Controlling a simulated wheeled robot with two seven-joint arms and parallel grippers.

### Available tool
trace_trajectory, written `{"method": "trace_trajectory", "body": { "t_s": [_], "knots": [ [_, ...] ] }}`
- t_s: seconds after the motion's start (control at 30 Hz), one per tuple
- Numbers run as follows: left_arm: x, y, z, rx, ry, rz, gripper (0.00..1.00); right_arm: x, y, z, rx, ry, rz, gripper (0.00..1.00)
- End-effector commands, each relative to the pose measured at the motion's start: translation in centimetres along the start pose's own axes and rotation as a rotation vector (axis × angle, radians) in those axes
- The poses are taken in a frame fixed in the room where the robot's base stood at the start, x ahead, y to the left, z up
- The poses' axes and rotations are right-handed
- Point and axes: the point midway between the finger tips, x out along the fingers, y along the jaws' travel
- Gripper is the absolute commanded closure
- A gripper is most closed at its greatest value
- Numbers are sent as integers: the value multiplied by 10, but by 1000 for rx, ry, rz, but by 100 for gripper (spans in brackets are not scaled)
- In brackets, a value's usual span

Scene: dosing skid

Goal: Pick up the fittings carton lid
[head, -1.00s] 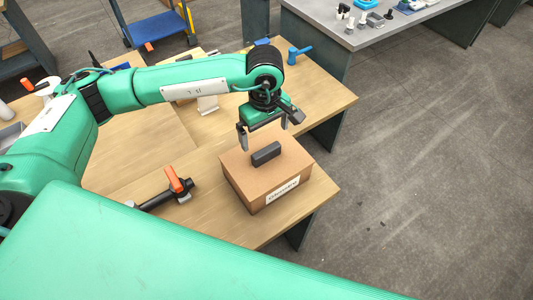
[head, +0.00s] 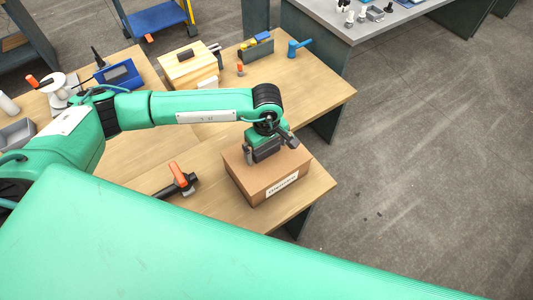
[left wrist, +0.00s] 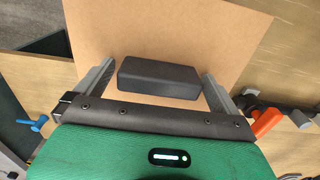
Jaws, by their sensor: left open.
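The fittings carton (head: 254,188) is a brown box on the wooden table, with a white label on its front. Its flat brown lid (head: 292,163) is on top and carries a dark block handle (left wrist: 158,77). My left gripper (head: 266,157) is over the lid at the handle. In the left wrist view, its two grey fingers stand apart at either end of the handle, with small gaps showing. The gripper is open and holds nothing. The arm and gripper hide part of the lid in the head view. My right gripper is not in view.
A black valve with an orange handle (head: 179,175) lies left of the carton. The table's right edge is close to the carton; open floor lies beyond.

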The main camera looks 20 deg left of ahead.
Motion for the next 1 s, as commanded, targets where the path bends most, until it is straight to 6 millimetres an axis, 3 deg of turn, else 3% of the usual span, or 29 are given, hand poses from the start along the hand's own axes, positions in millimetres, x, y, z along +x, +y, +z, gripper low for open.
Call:
{"method": "trace_trajectory", "body": {
  "t_s": [0.07,0.27,0.67,0.87,1.0],
  "knots": [
    [0,0,0,0,0,0,4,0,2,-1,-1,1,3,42],
    [0,0,0,0,0,0,43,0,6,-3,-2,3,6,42],
    [-7,1,-1,0,1,2,43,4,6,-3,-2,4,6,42],
    [-33,1,-1,1,2,6,43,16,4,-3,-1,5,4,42],
    [-68,2,-1,2,3,8,43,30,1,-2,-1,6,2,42]
  ]
}}
